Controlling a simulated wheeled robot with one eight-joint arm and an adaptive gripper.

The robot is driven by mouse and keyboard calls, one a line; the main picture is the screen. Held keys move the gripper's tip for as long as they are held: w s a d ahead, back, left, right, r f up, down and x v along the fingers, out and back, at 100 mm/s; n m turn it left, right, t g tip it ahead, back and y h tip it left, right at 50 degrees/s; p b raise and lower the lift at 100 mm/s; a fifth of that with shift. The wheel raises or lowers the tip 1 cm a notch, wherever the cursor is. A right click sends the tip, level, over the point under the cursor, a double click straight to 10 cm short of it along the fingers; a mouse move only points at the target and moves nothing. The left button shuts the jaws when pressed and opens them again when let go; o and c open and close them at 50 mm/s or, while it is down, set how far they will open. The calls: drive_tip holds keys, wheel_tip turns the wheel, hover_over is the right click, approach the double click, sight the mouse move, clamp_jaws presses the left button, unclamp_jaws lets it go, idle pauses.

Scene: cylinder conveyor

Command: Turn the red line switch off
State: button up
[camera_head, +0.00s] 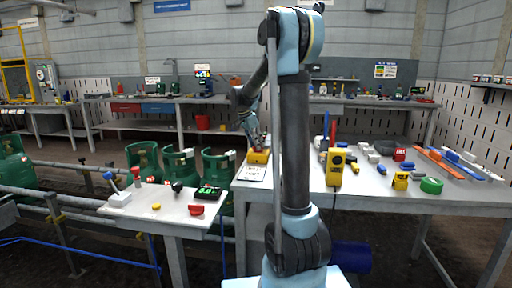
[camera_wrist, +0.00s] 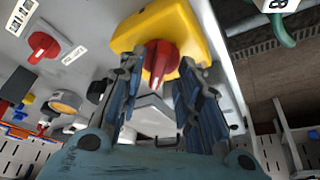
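A yellow switch box (camera_wrist: 185,22) with a red rotary knob (camera_wrist: 160,58) fills the top middle of the wrist view. In the head view the yellow box (camera_head: 258,157) sits on the left end of the right-hand workbench, behind a white label plate (camera_head: 255,173). My gripper (camera_wrist: 158,72) points at the box, with its two fingers apart on either side of the red knob. Contact with the knob is not clear. In the head view my gripper (camera_head: 252,138) is just above the box; the knob is hard to make out there.
A second red knob (camera_wrist: 42,44) shows at the wrist view's upper left. A yellow device (camera_head: 336,167) and a green tape ring (camera_head: 431,186) stand on the workbench. A smaller table (camera_head: 172,216) at left carries levers and a display (camera_head: 207,193). Green cylinders (camera_head: 180,163) stand behind it.

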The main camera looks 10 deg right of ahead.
drive_tip(key=v, duration=1)
drive_tip(key=shift+r, duration=0.3)
drive_tip(key=shift+a, duration=0.15)
drive_tip(key=s+d+f+n+y, duration=0.1)
drive_tip(key=s+d+f+n, duration=0.25)
drive_tip(key=s, duration=0.85)
drive_tip(key=s+d+f+n+y, duration=0.1)
drive_tip(key=s+d+f+n, duration=0.2)
drive_tip(key=s, duration=0.9)
drive_tip(key=s+a+f+n+y, duration=0.2)
drive_tip(key=s+f+n, duration=0.4)
drive_tip(key=s+f, duration=1.1)
drive_tip(key=shift+s, duration=0.6)
drive_tip(key=shift+n, duration=0.25)
